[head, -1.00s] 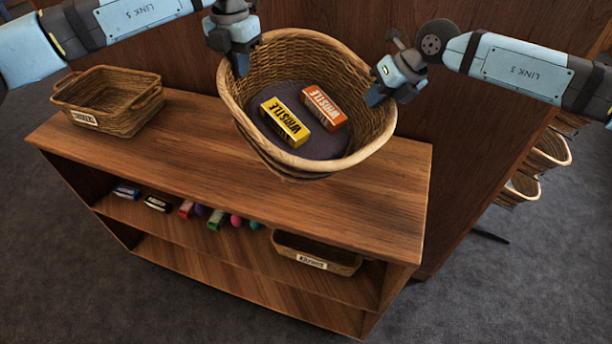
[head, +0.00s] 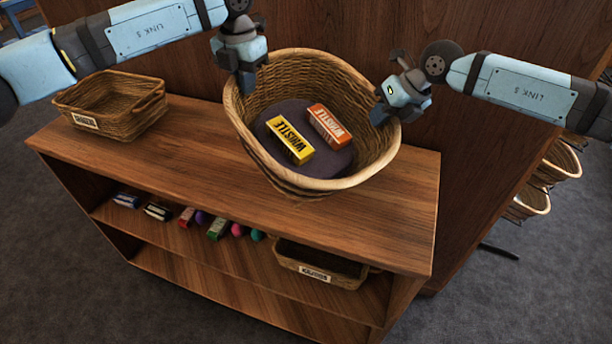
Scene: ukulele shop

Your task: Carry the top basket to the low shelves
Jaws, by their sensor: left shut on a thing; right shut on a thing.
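A large round wicker basket (head: 310,179) with a dark lining is over the top of the low wooden shelves (head: 190,165). A yellow whistle box (head: 290,140) and an orange whistle box (head: 329,126) lie inside it. My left gripper (head: 246,84) is shut on the basket's left rim. My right gripper (head: 381,114) is shut on its right rim. The basket looks close to upright. I cannot tell whether its base touches the shelf top.
A smaller rectangular basket (head: 112,119) with a label stands at the left end of the shelf top. Several small boxes and egg-shaped items lie on the shelf below, beside another labelled basket (head: 320,264). More baskets (head: 562,163) hang at the right. The front of the shelf top is clear.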

